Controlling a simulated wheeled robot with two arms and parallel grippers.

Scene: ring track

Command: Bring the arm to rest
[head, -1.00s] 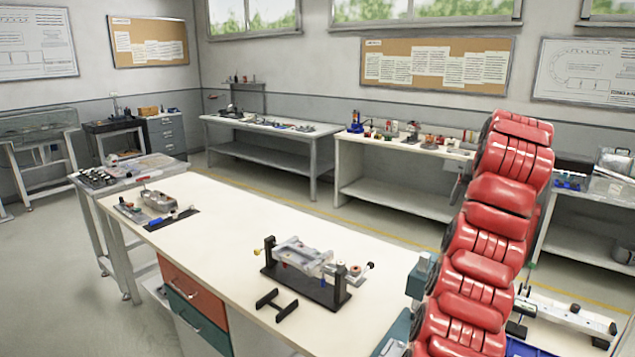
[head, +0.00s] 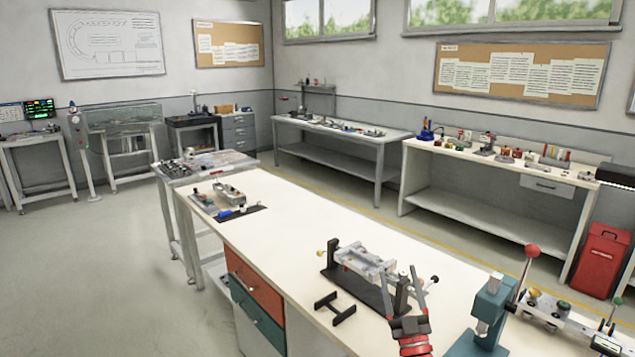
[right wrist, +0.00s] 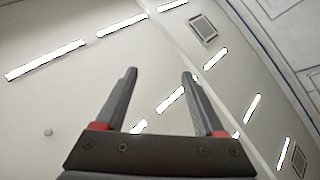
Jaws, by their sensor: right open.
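My right gripper (head: 424,276) points upward at the bottom of the head view, in front of the right end of the white workbench (head: 285,245). Its two grey fingers stand apart with nothing between them. The right wrist view also shows the open, empty fingers (right wrist: 158,73) against the ceiling and its lamps. Only the red wrist end of the right arm shows; the rest is below the picture. My left gripper is not in view.
A metal fixture on a black base (head: 368,270) stands on the bench just behind the gripper. A black H-shaped piece (head: 335,308) lies at its left. A green-grey press (head: 490,308) with a red-knobbed lever stands at the right. The bench's middle is clear.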

